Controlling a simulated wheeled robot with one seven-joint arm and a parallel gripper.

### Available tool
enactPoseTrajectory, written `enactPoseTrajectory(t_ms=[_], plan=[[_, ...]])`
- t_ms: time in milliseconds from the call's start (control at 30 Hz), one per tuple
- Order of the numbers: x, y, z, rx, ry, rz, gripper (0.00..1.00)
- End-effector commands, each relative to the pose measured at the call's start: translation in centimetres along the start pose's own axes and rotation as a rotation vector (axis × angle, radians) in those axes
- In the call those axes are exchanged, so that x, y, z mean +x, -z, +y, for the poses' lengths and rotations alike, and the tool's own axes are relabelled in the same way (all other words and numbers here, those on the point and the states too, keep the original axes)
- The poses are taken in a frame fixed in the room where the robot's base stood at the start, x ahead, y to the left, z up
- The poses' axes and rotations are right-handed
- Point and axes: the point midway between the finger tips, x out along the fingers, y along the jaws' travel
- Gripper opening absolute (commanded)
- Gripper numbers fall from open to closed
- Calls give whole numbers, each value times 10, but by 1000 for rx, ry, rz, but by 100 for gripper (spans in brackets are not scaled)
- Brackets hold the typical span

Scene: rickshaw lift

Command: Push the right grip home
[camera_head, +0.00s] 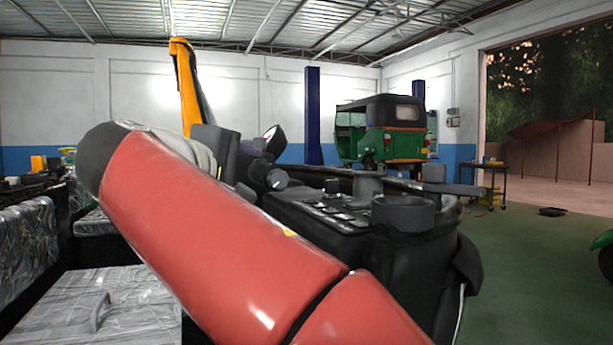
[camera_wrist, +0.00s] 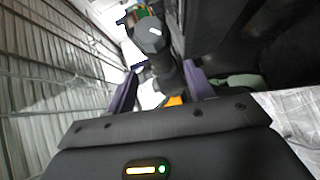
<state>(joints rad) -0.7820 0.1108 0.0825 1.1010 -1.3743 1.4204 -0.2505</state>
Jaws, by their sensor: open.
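In the wrist view my gripper (camera_wrist: 160,88) is open, with its two purple fingers apart. A dark rod-like part with a wide faceted end (camera_wrist: 152,36), which looks like the grip, lies in line with the gap between them. I cannot tell whether the fingers touch it or how far it sits on its bar. In the head view a dark knobbed bar end (camera_head: 277,180) shows just beyond my red arm, beside a black panel with buttons (camera_head: 335,212). My arm hides much of this area, and I cannot make out the fingers clearly there.
A round black holder (camera_head: 403,212) stands at the panel's right. Plastic-wrapped seats (camera_head: 25,245) and a grey lid with a handle (camera_head: 100,305) are at left. A green rickshaw (camera_head: 390,135) stands far back near a blue post (camera_head: 313,115). Green floor (camera_head: 545,270) is mostly clear at right.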

Motion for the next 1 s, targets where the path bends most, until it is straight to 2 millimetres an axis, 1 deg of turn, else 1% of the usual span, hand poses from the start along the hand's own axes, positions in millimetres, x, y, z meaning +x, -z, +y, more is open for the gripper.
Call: enactPoseTrajectory(t_ms=[300,433,600,833,867,1000], plan=[[49,-1,0,-1,0,-4,53],[65,-1,0,-1,0,-4,53],[75,-1,0,0,1,-1,53],[75,-1,0,0,1,0,53],[75,-1,0,0,1,-1,50],[75,-1,0,0,1,-1,32]])
